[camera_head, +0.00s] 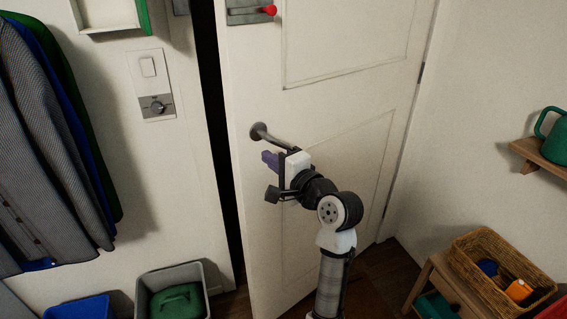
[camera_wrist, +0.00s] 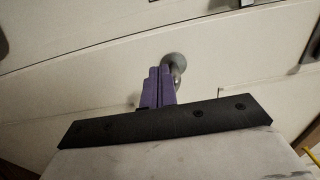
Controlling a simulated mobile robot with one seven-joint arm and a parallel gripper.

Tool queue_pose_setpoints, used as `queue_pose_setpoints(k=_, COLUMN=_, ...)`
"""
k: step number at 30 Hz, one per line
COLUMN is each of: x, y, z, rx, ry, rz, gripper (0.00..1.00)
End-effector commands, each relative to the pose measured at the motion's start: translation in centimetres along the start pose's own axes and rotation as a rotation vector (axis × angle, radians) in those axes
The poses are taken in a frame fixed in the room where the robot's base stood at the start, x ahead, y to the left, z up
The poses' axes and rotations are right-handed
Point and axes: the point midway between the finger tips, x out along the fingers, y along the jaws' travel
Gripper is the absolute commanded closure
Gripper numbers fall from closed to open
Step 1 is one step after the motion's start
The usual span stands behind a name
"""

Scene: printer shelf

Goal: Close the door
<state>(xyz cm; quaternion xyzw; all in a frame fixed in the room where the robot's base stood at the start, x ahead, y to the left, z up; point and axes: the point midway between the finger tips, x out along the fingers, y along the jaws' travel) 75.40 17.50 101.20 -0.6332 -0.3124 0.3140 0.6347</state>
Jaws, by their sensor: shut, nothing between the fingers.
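The white panelled door (camera_head: 345,55) stands ajar, with a dark gap along its left edge and hinges on its right side. Its metal lever handle (camera_head: 272,137) is on the left part of the door. My gripper (camera_head: 268,160) is shut and empty, its purple fingers just below the handle in the head view. In the wrist view the shut fingers (camera_wrist: 158,82) point at the door beside the round handle base (camera_wrist: 175,61) and partly cover the handle. I cannot tell whether they touch the door or handle.
A bolt plate with a red knob (camera_head: 268,10) is higher on the door. Coats (camera_head: 45,150) hang at the left, above a grey bin (camera_head: 205,275). A wicker basket (camera_head: 470,265) on a wooden stand and a shelf (camera_head: 535,155) with a green watering can are at the right.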

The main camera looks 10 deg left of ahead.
Motion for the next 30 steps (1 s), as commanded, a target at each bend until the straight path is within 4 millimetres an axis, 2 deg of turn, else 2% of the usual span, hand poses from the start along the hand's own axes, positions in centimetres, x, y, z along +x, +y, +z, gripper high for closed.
queue_pose_setpoints(k=3, x=2.6, y=-0.3, z=0.1, rx=-0.001, ry=-0.003, rz=0.0, gripper=1.0)
queue_pose_setpoints(k=10, x=6.0, y=-0.2, z=0.1, rx=-0.002, ry=-0.001, rz=0.0, gripper=1.0)
queue_pose_setpoints(k=15, x=7.1, y=-0.1, z=0.0, rx=-0.003, ry=0.001, rz=0.0, gripper=1.0)
queue_pose_setpoints(k=26, x=7.2, y=-0.1, z=0.0, rx=-0.003, ry=0.002, rz=-0.001, gripper=1.0)
queue_pose_setpoints(k=30, x=8.9, y=-0.3, z=-0.1, rx=0.004, ry=0.018, rz=0.001, gripper=1.0)
